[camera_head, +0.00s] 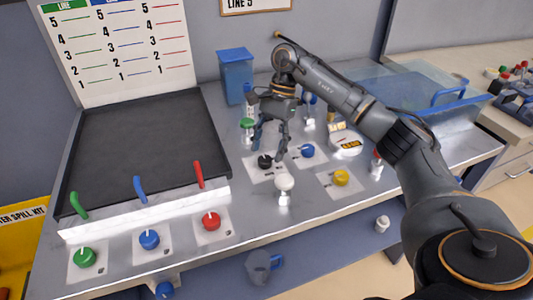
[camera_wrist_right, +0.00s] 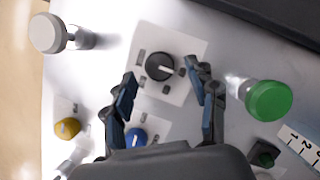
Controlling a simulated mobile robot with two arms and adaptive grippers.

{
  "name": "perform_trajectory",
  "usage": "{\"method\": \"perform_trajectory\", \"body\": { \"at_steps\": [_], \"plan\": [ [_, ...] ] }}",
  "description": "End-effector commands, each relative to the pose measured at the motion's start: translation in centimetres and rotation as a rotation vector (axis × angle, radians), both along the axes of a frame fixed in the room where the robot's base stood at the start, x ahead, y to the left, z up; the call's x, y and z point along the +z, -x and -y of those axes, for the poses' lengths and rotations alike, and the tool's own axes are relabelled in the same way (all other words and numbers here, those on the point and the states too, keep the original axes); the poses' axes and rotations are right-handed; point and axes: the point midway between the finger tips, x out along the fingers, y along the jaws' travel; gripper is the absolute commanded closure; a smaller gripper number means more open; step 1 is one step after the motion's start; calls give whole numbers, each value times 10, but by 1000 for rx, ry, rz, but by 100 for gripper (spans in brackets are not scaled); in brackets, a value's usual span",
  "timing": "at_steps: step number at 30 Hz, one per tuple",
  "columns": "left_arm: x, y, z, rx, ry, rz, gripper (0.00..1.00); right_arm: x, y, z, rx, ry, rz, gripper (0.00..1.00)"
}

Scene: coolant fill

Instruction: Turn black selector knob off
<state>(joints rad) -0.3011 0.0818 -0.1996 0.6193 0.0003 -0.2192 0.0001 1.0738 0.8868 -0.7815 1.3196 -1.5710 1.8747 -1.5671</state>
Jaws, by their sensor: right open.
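The black selector knob (camera_head: 265,161) sits on a white plate on the grey bench top. It also shows in the right wrist view (camera_wrist_right: 159,67), with a white pointer mark towards the right of that picture. My right gripper (camera_head: 269,147) is open above the knob, pointing down. In the right wrist view its two fingers (camera_wrist_right: 162,73) stand apart, one on either side of the knob in the picture. I cannot tell whether either finger touches it. My left gripper is not in view.
A white-capped post (camera_head: 284,184) and a green-capped post (camera_head: 247,126) stand close to the black knob. A blue knob (camera_head: 307,151) and a yellow knob (camera_head: 340,178) are to the right. Green, blue and red knobs line the front left. A blue bin (camera_head: 236,72) stands behind.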

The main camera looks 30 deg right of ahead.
Motion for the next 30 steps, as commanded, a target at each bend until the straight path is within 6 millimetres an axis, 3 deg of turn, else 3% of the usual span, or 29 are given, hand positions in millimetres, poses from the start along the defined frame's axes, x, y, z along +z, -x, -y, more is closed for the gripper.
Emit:
{"method": "perform_trajectory", "body": {
  "at_steps": [6, 12, 18, 30],
  "plan": [
    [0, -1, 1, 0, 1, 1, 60, 49, -8, 18, -1, -2, 5, 42],
    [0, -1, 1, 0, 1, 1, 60, 77, -12, 30, 1, 1, 3, 42],
    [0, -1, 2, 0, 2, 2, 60, 88, -13, 34, 1, 0, 0, 42],
    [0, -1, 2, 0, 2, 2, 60, 89, -13, 35, 1, -1, 0, 42]
  ]
}}
